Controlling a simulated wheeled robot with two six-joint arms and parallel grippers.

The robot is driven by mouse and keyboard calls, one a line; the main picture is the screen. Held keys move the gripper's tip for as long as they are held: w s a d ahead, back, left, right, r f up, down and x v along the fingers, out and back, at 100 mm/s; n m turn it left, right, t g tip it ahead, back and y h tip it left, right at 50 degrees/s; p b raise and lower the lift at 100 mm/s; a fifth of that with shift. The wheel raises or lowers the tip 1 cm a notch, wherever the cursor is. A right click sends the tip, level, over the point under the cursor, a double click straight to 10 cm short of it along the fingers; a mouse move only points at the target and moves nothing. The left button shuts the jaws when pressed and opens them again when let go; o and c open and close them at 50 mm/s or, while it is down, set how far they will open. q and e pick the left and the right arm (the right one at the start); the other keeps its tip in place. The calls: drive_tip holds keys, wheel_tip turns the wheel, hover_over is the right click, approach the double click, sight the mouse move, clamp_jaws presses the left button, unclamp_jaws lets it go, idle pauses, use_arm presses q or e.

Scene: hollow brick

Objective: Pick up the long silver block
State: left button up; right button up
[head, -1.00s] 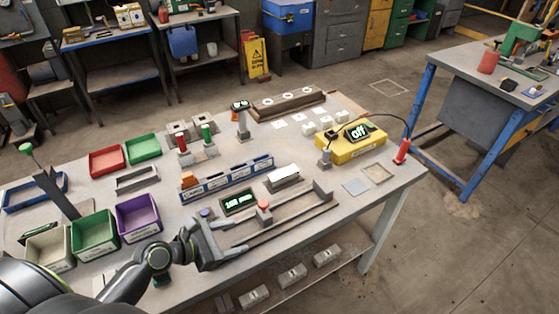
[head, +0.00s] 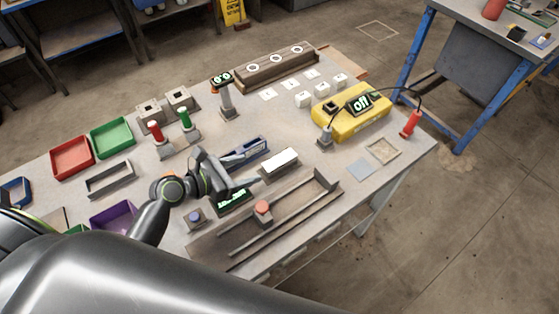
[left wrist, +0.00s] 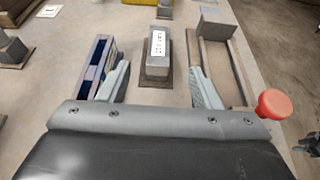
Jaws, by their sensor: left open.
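The long silver block (head: 279,166) with a white label on top stands on the table, to the right of my left gripper (head: 252,169) in the head view. In the left wrist view the block (left wrist: 157,70) lies straight ahead, between the lines of the two fingers. My left gripper (left wrist: 159,76) is open and empty, its fingertips spread to either side of the block's near end. I cannot tell how high the fingers are above the table. My right gripper is out of view.
A blue labelled rack (head: 250,152) is close behind the upper finger. A railed wooden tray (head: 300,203) with a red knob (head: 262,208) lies in front. A yellow box (head: 350,118) reading "off" stands to the right. Red and green bins (head: 110,138) sit at left.

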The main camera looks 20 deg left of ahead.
sight(281, 159)
use_arm(q)
drive_tip(key=x, duration=0.5)
drive_tip(key=shift+w+d+f, duration=0.15)
drive_tip(key=shift+w+f, duration=0.05)
drive_tip(key=shift+w, duration=0.1)
drive_tip(key=shift+w+d+f+p, duration=0.15)
drive_tip(key=shift+w+d+p, duration=0.1)
drive_tip(key=shift+w+p, duration=0.05)
drive_tip(key=shift+w+d, duration=0.2)
drive_tip(key=shift+w, duration=0.1)
drive_tip(key=x, duration=0.3)
drive_tip(key=shift+w+d+f+p, duration=0.1)
drive_tip(key=shift+f+p, duration=0.05)
drive_tip(key=shift+p, duration=0.2)
drive_tip(key=shift+w+d+f, duration=0.2)
drive_tip(key=shift+w, duration=0.1)
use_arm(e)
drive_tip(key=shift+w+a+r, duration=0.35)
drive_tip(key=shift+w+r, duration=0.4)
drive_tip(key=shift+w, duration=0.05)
